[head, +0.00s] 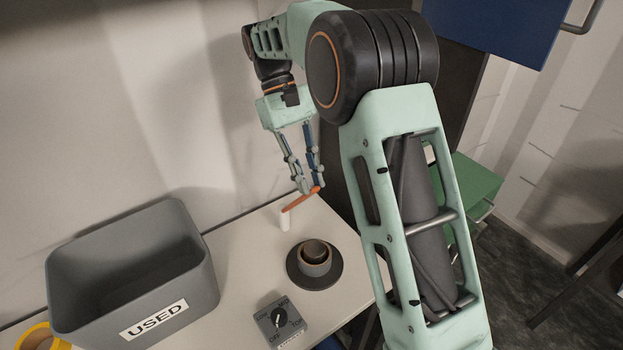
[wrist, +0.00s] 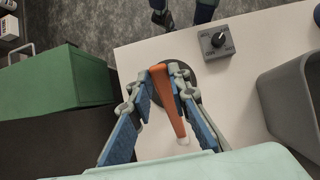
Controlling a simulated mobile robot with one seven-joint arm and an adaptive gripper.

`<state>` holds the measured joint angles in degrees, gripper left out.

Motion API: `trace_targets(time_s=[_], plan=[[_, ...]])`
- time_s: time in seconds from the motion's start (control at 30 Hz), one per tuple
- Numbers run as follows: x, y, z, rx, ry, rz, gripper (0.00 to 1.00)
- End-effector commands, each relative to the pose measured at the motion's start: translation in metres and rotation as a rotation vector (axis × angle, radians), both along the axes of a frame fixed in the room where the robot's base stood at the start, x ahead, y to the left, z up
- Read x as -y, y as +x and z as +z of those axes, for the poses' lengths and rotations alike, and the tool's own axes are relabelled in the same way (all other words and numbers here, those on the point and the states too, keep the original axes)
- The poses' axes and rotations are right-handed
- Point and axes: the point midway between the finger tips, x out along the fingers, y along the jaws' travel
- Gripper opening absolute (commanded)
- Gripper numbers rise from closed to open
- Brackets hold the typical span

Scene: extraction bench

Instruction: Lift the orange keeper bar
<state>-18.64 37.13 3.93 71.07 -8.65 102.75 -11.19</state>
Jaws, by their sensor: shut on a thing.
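The orange keeper bar (head: 300,199) is near the back right of the white bench. One end sits at the top of a short white post (head: 285,219); I cannot tell whether they touch. My gripper (head: 310,190) points down and is shut on the bar's other end. In the wrist view the bar (wrist: 168,100) runs lengthwise between the fingers of my gripper (wrist: 160,75), and the post shows only as a pale round tip under its near end.
A dark round plate (head: 315,266) with a nested cup (head: 315,259) stands just in front of the post. A grey dial box (head: 281,319) is nearer the front. A grey bin marked USED (head: 160,325) stands at the left. A green cabinet (wrist: 55,82) is beside the bench.

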Motion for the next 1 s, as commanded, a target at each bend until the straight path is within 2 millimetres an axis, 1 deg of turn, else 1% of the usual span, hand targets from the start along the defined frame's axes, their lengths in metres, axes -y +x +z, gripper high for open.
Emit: trace_targets(time_s=[0.43, 0.47, 0.6, 0.63, 1.0], plan=[[-0.0008, 0.0007, -0.0003, -0.007, -0.003, 0.0, 0.0], [-0.0007, 0.0006, -0.0003, -0.007, -0.003, 0.0, 0.18], [-0.0007, 0.0007, -0.0001, -0.007, -0.003, 0.0, 0.33], [-0.0007, 0.0006, -0.0001, -0.007, -0.003, 0.0, 0.35], [-0.0006, 0.0008, 0.0005, -0.005, -0.003, -0.001, 0.35]])
